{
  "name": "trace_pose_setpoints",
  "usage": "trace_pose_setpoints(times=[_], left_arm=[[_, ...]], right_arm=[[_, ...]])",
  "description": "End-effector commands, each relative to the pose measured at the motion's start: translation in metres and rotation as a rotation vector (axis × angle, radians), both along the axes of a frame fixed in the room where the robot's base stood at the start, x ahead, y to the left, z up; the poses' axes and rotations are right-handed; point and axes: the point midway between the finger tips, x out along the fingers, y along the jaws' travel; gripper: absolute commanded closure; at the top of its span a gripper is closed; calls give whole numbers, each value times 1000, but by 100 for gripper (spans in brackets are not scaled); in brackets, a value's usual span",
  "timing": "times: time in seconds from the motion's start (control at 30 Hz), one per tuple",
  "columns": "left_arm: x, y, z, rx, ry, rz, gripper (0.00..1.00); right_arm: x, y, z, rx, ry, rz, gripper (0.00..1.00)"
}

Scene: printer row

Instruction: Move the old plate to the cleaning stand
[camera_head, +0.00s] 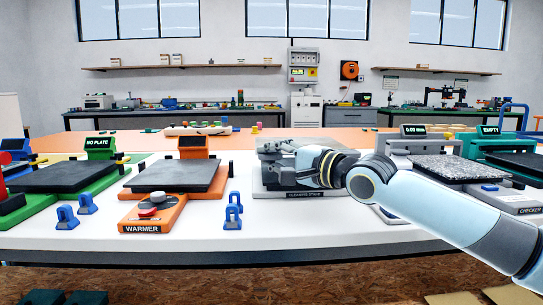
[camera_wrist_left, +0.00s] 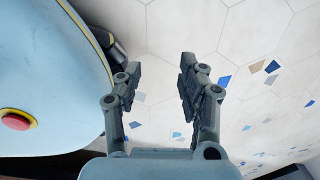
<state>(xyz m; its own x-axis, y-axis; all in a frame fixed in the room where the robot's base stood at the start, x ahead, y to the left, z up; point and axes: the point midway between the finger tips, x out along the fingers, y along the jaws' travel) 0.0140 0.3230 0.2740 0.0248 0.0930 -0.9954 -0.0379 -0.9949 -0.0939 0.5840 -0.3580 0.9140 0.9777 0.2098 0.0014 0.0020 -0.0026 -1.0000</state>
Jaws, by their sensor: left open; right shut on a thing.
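The cleaning stand (camera_head: 305,194) is a low grey stand with a label on its front, on the white table at the middle of the head view. My right gripper (camera_head: 276,163) is over the stand, reaching in from the right, and is shut on a dark grey slab (camera_head: 272,180), which looks like the old plate. The gripper hides much of it, and I cannot tell whether it rests fully on the stand. My left gripper (camera_wrist_left: 158,78) is open and empty in the left wrist view, above a pale hexagon-tiled floor. It does not show in the head view.
The orange warmer (camera_head: 143,226) with a dark plate is to the left. A green printer showing NO PLATE (camera_head: 99,143) is farther left. The checker (camera_head: 512,200) bears a speckled plate (camera_head: 455,168) at right, beside a teal printer (camera_head: 490,142).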

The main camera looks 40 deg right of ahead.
Motion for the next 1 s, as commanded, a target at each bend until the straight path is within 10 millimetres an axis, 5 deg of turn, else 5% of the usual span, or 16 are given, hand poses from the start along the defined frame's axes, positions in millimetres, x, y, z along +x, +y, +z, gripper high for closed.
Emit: trace_pose_setpoints(times=[0.1, 0.4, 1.0], left_arm=[[-4, 3, -16, 4, 19, -1, 60], [12, 7, -25, 10, 22, -6, 60], [17, 7, -23, 10, 21, -8, 60]], right_arm=[[0, 1, -24, -1, 3, 1, 100], [0, 1, -50, 0, 0, 1, 100], [0, 1, -56, -1, -2, 2, 100]])
